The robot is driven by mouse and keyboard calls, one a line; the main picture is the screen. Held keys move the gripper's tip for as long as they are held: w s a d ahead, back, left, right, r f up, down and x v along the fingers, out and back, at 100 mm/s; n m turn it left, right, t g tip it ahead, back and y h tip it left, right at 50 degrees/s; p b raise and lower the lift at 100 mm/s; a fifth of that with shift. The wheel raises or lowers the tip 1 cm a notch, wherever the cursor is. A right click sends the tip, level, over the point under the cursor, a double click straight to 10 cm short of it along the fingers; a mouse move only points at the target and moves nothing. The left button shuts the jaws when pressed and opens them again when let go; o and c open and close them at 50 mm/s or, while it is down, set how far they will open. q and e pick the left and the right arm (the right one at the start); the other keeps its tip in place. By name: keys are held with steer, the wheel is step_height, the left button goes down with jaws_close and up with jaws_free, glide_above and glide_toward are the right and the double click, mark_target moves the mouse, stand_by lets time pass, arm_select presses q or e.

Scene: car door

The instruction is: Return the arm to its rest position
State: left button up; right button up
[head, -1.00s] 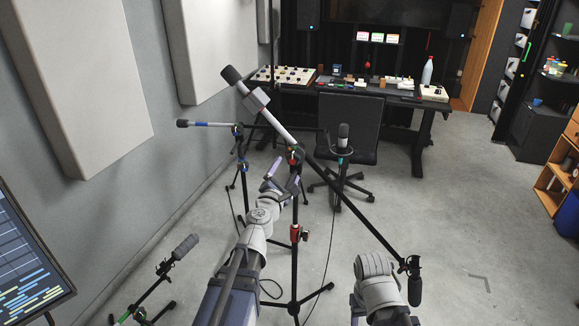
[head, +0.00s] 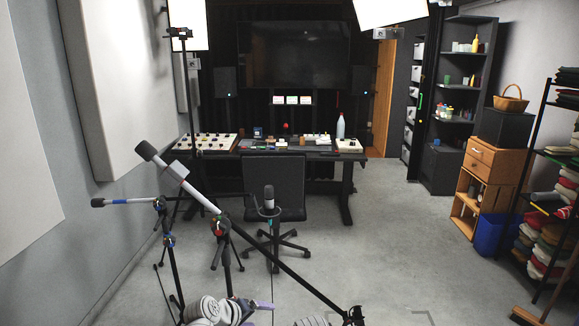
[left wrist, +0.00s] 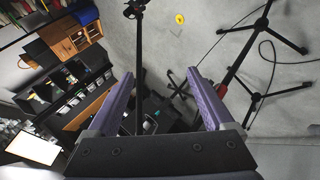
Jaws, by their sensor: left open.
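My left gripper (left wrist: 163,80) is open in the left wrist view, with its two purple fingers apart and nothing between them. In the head view, my left arm (head: 208,310) is folded low at the bottom edge, and a purple finger (head: 262,305) shows beside it. A small part of my right arm (head: 312,321) shows at the bottom edge; its gripper is out of view. A microphone stand with a long boom (head: 250,247) rises just behind my left arm. I cannot tell in the head view whether they touch.
A boom microphone (head: 122,202) stands at the left, and an upright microphone (head: 268,198) stands in front of the office chair (head: 290,186). A desk (head: 345,180) with mixers is at the back. Open floor (head: 400,240) lies to the right, before wooden crates (head: 466,200).

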arm_select(q)
steer(key=s+a+f+m+g+y, duration=0.5)
steer(key=s+a+f+m+g, duration=0.15)
steer(key=s, duration=0.45)
steer(key=s+d+r+m+g+y+p, duration=0.1)
steer(key=s+d+r+m+p, duration=0.2)
steer(key=s+d, duration=0.3)
steer(key=shift+s+d+r+y+p, duration=0.15)
steer(key=shift+d+r+y+p, duration=0.35)
steer(key=shift+d, duration=1.5)
stand_by(0.7)
